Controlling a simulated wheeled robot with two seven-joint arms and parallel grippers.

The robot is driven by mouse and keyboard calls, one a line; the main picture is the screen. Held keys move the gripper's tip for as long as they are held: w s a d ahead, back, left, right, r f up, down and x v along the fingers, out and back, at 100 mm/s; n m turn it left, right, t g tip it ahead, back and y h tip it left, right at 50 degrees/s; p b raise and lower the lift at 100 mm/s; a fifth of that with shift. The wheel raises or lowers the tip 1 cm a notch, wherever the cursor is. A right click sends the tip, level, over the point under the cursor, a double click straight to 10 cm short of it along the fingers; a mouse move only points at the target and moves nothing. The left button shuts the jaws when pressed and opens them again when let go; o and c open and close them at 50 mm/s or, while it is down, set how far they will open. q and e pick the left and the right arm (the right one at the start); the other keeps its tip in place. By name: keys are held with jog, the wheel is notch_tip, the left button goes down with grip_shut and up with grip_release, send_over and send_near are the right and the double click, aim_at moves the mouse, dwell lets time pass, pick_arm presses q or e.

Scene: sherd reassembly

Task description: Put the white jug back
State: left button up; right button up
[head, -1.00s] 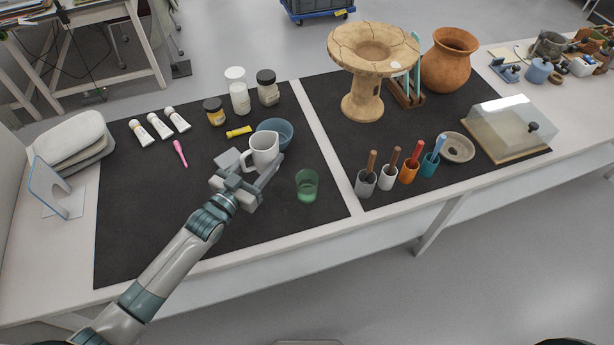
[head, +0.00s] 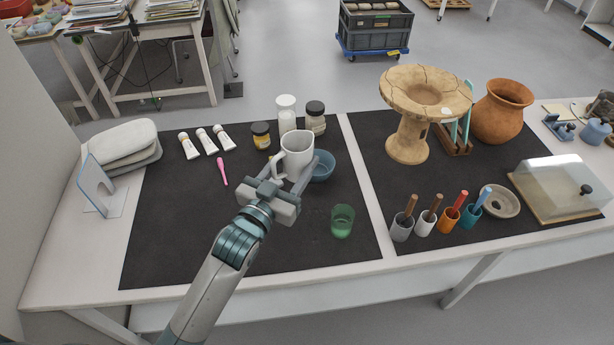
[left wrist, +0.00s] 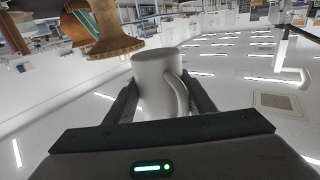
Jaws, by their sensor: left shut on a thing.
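The white jug (head: 297,157) is upright between the fingers of my left gripper (head: 288,172), with its handle toward the left in the head view. In the left wrist view the jug (left wrist: 157,80) fills the gap between the two dark fingers of the left gripper (left wrist: 160,100), its handle at the right. The left gripper is shut on the jug and holds it over the left dark mat (head: 180,240), in front of the blue bowl (head: 322,167). Part of the bowl is hidden behind the jug and a finger. My right gripper is not in view.
A green glass (head: 342,221) stands just right of the gripper. White and dark-lidded jars (head: 286,115) stand behind the jug. Tubes (head: 207,141) and a pink tool (head: 223,171) lie to the left. Tool cups (head: 401,228) and a cracked clay stand (head: 408,137) are on the right mat. The mat's left front is clear.

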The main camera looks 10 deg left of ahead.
pick_arm(q)
jog(key=s+a+r+n+y, duration=0.3)
jog(key=s+a+r+y, duration=0.2)
jog(key=a, duration=0.3)
jog(key=shift+a+r+n, duration=0.15)
jog(key=shift+r+n, duration=0.15)
jog(key=shift+r, duration=0.3)
jog(key=shift+a, duration=0.1)
